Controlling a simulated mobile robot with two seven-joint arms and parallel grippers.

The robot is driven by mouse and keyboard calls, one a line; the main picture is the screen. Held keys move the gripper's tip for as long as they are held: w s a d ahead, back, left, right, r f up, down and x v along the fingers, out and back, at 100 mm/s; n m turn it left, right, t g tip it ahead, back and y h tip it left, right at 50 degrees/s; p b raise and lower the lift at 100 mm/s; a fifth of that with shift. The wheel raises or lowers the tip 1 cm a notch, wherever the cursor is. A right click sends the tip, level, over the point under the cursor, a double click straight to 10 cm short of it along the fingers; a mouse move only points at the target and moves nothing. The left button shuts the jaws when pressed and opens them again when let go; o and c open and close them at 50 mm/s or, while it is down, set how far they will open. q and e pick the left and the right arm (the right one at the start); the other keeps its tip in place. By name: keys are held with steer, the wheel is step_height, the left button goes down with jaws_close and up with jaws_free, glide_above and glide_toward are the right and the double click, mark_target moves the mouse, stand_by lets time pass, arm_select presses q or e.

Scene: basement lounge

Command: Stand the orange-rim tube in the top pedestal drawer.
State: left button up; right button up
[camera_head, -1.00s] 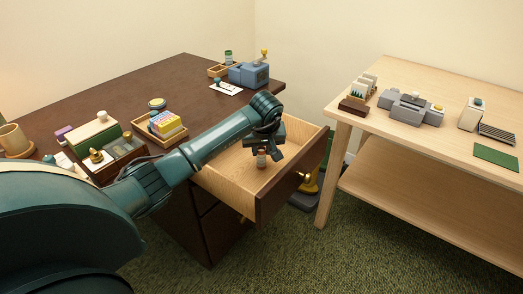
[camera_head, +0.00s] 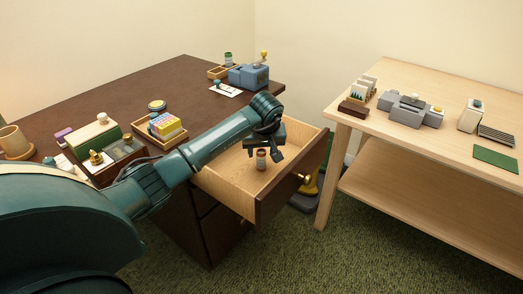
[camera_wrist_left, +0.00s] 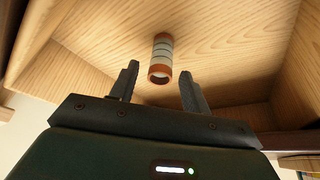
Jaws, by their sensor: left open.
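The orange-rim tube (camera_head: 261,160) stands upright on the floor of the open top pedestal drawer (camera_head: 225,186). In the left wrist view the tube (camera_wrist_left: 161,58) is a small cylinder with grey bands and an orange rim at each end, and the drawer's light wood floor (camera_wrist_left: 225,45) is around it. My left gripper (camera_head: 264,154) is over the drawer, just above the tube. Its fingers (camera_wrist_left: 162,82) are apart with the tube's near end between or just beyond their tips; neither finger appears to touch it. My right gripper is not in view.
The drawer's dark front (camera_head: 292,183) carries a brass knob (camera_head: 304,178). The dark desk (camera_head: 110,92) holds a tray of colourful boxes (camera_head: 165,126) and a blue-grey device (camera_head: 249,74). A pale wood table (camera_head: 455,90) stands to the right, with green carpet (camera_head: 345,255) below.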

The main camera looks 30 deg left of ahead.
arm_select(q)
steer(key=p+v, duration=0.2)
steer(key=v, duration=0.9)
steer(key=shift+r, duration=0.3)
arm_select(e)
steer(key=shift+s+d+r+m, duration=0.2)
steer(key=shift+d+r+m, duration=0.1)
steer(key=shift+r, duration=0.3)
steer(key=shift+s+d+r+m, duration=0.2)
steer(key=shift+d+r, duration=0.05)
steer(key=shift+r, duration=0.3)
arm_select(q)
steer(key=shift+s+d, duration=0.1)
